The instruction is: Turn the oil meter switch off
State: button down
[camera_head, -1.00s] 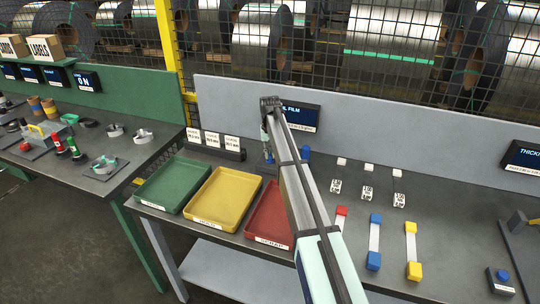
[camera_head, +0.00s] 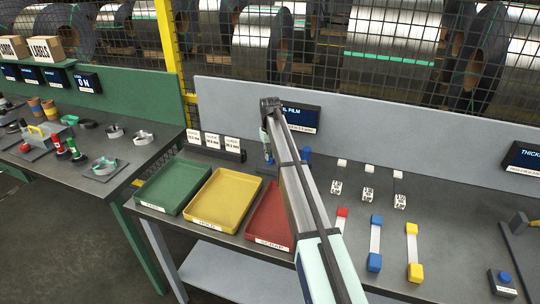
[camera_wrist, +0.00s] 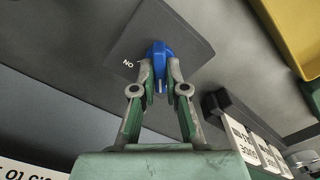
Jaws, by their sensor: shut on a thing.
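The oil meter switch shows in the wrist view as a blue knob (camera_wrist: 159,52) on a dark plate (camera_wrist: 185,25). White "ON" lettering, upside down in this view, is beside the knob. My gripper (camera_wrist: 159,82) is shut on the knob, with one finger on each side of it. In the head view my gripper (camera_head: 268,152) points down at the bench below the display reading "IL FILM" (camera_head: 301,112). My arm covers part of that display, and the knob cannot be made out there.
Green (camera_head: 150,200), yellow (camera_head: 193,222) and red (camera_head: 250,236) trays stand at the front left. A card holder (camera_head: 228,154) is left of my gripper. A blue object (camera_head: 306,151) stands partly behind my arm. Coloured-ended strips lie to the right. A grey panel (camera_head: 400,125) backs the bench.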

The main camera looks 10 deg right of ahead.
jog(key=c, duration=1.2)
grip_release()
notch_tip(320, 180, up, 12)
